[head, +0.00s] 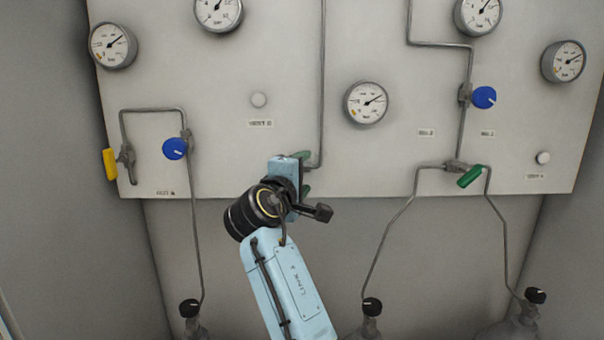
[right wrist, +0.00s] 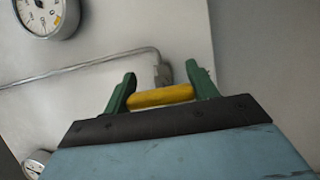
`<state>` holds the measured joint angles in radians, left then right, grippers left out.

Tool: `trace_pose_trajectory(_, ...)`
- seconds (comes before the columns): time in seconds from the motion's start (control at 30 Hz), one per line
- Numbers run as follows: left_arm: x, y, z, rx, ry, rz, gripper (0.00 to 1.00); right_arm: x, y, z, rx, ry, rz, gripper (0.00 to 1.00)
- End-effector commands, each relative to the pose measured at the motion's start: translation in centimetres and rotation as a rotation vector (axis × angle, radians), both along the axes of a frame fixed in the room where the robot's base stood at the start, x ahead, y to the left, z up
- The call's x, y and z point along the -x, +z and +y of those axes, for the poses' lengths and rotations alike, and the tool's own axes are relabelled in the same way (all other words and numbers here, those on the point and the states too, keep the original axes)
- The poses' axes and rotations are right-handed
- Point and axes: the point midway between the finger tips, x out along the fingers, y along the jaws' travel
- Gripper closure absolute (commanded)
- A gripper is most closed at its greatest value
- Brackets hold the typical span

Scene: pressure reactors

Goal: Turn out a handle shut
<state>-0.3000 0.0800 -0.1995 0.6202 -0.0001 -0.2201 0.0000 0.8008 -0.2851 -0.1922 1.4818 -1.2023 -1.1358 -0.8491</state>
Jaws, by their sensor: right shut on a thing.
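My right gripper (head: 305,173) is at the lower edge of the pale panel, at the bottom of a vertical pipe. In the right wrist view its two green fingers (right wrist: 163,84) are shut on a yellow handle (right wrist: 160,96), which lies crosswise between them. A pipe runs to the fitting just behind this handle. In the head view the gripper body hides the handle. Another yellow handle (head: 109,163) hangs upright on a valve at the panel's left edge. A green handle (head: 470,176) sits tilted on a valve at the right. My left gripper is not in view.
The panel (head: 220,120) carries several round gauges, one (head: 366,102) right of my gripper. Blue knobs (head: 175,149) (head: 484,97) stick out on both sides. Cylinders with black knobs (head: 372,306) stand below. The space between gripper and right pipes is free.

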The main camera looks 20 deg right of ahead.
Motion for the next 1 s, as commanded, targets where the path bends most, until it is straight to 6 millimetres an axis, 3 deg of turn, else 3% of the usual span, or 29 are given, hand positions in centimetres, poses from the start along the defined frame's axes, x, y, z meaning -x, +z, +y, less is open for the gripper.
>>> trace_pose_trajectory(0.5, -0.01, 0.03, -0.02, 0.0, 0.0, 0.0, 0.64, 0.0, -0.17, 0.04, -0.022, 0.001, -0.003, 0.65)
trace_pose_trajectory(0.53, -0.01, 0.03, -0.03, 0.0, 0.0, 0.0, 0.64, 0.0, -0.17, 0.04, -0.022, 0.001, -0.003, 0.39)
trace_pose_trajectory(0.67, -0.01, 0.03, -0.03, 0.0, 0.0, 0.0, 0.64, 0.0, -0.13, 0.04, -0.02, 0.0, -0.003, 0.22)
trace_pose_trajectory(1.0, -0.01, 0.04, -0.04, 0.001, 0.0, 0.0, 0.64, 0.0, -0.03, 0.01, -0.018, 0.0, -0.005, 0.2)
